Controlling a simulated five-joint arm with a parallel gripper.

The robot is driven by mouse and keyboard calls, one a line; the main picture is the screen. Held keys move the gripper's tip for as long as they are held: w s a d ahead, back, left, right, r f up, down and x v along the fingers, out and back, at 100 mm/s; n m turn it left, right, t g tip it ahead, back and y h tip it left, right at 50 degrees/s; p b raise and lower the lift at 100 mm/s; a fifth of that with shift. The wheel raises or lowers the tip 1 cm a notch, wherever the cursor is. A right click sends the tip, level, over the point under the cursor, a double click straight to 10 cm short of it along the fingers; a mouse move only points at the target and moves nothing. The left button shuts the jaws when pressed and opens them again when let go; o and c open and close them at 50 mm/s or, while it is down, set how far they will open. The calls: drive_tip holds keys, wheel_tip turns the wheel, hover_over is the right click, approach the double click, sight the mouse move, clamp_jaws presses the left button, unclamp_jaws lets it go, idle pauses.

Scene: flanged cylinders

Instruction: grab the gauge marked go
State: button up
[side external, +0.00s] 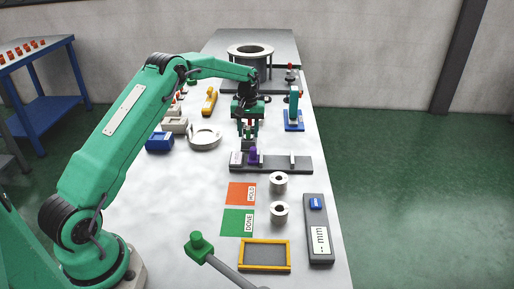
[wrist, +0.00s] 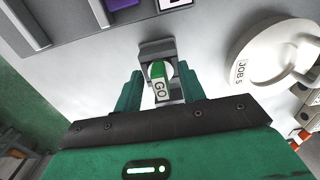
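The gauge marked GO (wrist: 159,88) has a green body and a pale label. In the wrist view it stands at a small grey holder (wrist: 156,47), between the two green fingers of my gripper (wrist: 160,80). The fingers are spread, one on each side, with a visible gap to the gauge. In the side view my gripper (side external: 247,130) points down over the table, just behind the dark grey rack. The gauge is mostly hidden by the fingers there.
The dark grey rack (side external: 290,165) holds a purple piece (side external: 253,157) close in front of my gripper. Two flanged cylinders (side external: 279,183) and coloured mats (side external: 240,193) lie nearer the front.

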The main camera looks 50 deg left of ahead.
sight(249, 129)
drive_tip(key=shift+c, duration=0.2)
clamp_jaws()
drive_tip(key=shift+r, duration=0.1)
drive_tip(key=shift+r, duration=0.85)
drive_tip(key=r, duration=0.2)
drive_tip(key=shift+d+r, duration=0.35)
drive_tip(key=shift+r, duration=0.05)
drive_tip(key=s+d+r, duration=0.2)
drive_tip(key=d+r, duration=0.4)
drive_tip(key=d, duration=0.4)
drive_tip(key=shift+s+d+r, duration=0.2)
drive_tip(key=shift+s+d, duration=0.1)
drive_tip(key=shift+d, duration=0.05)
